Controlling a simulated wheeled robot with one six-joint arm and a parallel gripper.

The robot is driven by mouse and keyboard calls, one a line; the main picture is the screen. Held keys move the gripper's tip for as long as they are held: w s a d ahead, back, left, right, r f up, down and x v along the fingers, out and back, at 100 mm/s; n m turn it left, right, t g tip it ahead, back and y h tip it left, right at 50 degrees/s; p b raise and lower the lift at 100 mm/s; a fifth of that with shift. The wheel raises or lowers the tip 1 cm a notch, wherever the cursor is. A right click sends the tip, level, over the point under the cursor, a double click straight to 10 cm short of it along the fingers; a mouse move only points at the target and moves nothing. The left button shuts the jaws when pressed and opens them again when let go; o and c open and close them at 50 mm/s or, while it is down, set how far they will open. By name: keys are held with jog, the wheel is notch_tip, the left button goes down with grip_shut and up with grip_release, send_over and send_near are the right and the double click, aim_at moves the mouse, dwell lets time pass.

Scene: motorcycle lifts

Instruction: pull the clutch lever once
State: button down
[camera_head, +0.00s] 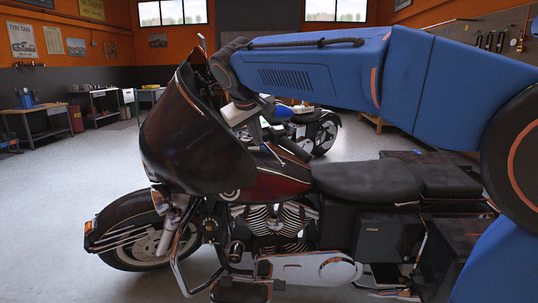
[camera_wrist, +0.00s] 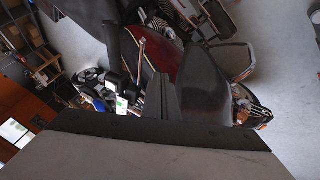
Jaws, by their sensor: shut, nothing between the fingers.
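A dark red and black motorcycle (camera_head: 370,182) stands side-on in the head view, its front fairing (camera_head: 190,135) to the left. My gripper (camera_head: 257,134) hangs behind the fairing at the handlebar area. In the wrist view my gripper (camera_wrist: 163,88) is shut and empty, its dark fingers together. A thin silver bar (camera_wrist: 140,62), possibly the clutch lever, lies just left of the fingers. A dark bar (camera_wrist: 114,48), perhaps a handlebar grip, is farther left. I cannot tell whether my fingers touch the lever. In the head view the lever is not clear behind my gripper.
Another motorcycle (camera_head: 315,130) stands behind the first one. Workbenches (camera_head: 45,118) line the back left wall. The grey floor (camera_head: 60,200) at left is free. The fairing and the seat (camera_head: 365,180) lie close below my arm.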

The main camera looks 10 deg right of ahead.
aim_at(272, 153)
jog(key=w+d+f, duration=0.6)
jog(key=w+f, duration=0.1)
jog(key=f, duration=0.1)
jog(key=shift+w+d+f, duration=0.2)
jog(key=shift+w, duration=0.1)
jog(key=shift+d, duration=0.1)
dwell(0.5)
jog(key=shift+w+d+r+n+t+y, duration=0.1)
jog(key=shift+w+d+n, duration=0.05)
jog(key=shift+d+n, duration=0.4)
jog(key=shift+w+d+r+n+t+y, duration=0.1)
jog(key=shift+d+n, duration=0.2)
jog(key=shift+d, duration=0.35)
jog(key=shift+w+d+r+n+t+y, duration=0.1)
jog(key=shift+w+d+n, duration=0.05)
jog(key=shift+d+n, duration=0.4)
jog(key=shift+d, duration=0.1)
